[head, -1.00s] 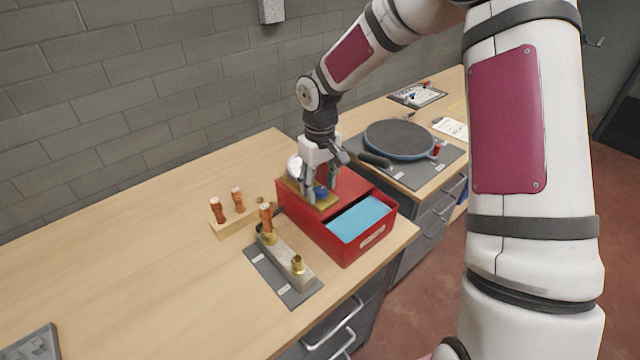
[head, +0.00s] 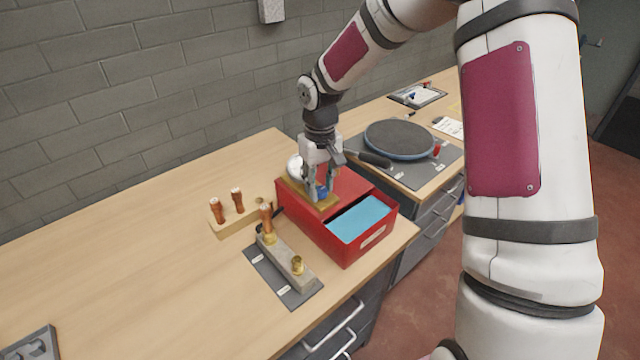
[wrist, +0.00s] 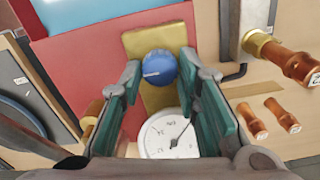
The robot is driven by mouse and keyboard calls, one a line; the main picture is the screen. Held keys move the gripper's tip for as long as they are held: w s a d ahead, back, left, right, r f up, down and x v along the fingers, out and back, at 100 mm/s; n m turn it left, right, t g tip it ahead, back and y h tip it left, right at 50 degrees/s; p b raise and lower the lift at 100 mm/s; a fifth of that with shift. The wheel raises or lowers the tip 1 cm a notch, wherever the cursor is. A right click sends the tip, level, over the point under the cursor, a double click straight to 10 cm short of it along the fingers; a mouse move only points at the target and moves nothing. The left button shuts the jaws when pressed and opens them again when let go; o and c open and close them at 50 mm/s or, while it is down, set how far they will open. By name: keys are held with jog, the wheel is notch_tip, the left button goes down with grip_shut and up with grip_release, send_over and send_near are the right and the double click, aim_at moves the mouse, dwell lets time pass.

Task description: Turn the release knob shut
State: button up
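The blue release knob (head: 322,190) sits on a brass plate (wrist: 138,45) on top of the red box (head: 340,250). It has a white line on its face, which in the wrist view (wrist: 158,68) points to the left. My gripper (head: 319,193) is over the plate, pointing down. In the wrist view my gripper's fingertips (wrist: 160,66) stand on either side of the knob, with a small gap at each side. A white round gauge (wrist: 168,136) with a dark needle lies next to the knob, partly covered by my fingers.
The red box's open front holds a blue sheet (head: 362,218). A grey mat (head: 302,297) with a metal block and brass fittings is in front left, and a wooden rack (head: 240,222) with copper-coloured pieces behind it. A round dark plate (head: 400,139) lies beyond.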

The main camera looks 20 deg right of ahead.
aim_at(320, 188)
jog(key=shift+o, duration=1.1)
notch_tip(320, 188, up, 12)
jog(key=s+r+t+h, duration=0.1)
jog(key=s+r+t, duration=0.1)
jog(key=s+r, duration=1)
jog(key=s+m+t+y, duration=0.1)
jog(key=s+m+t, duration=0.1)
jog(key=s, duration=1.4)
jog(key=shift+t, duration=0.8)
